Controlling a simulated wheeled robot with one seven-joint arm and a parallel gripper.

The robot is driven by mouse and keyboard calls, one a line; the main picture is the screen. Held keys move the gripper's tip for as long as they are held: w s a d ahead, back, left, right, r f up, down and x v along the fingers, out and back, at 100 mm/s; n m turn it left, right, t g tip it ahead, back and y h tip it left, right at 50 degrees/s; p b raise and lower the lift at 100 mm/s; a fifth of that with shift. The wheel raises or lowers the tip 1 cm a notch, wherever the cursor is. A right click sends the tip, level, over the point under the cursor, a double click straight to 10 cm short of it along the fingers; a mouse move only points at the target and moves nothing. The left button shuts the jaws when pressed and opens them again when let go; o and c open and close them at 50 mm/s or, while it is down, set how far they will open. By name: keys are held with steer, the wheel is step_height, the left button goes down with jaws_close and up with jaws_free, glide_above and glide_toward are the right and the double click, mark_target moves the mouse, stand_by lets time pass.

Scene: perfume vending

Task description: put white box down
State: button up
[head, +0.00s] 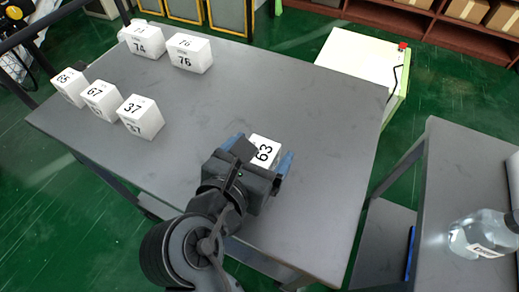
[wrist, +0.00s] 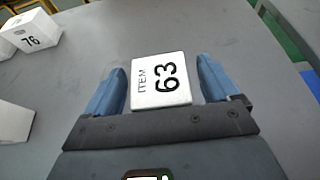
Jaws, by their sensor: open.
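The white box marked 63 (head: 265,152) is on the grey table (head: 330,110), near its front right part. It also shows in the wrist view (wrist: 161,80), label up. My gripper (head: 262,150) is open around the box, with one blue finger on each side. In the wrist view, a gap shows between the box and each finger of my gripper (wrist: 160,88). The box's underside is hidden, but it appears to rest on the tabletop.
Several other white boxes stand on the table: box 37 (head: 141,118), box 67 (head: 101,100) and box 76 (head: 191,55) among them. A second table (head: 455,180) at the right bears a clear bottle (head: 480,236). The table's middle and right are clear.

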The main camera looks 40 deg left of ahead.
steer(key=shift+r, duration=0.15)
steer(key=p+v, duration=0.1)
steer(key=v, duration=1.1)
steer(key=shift+d, duration=0.1)
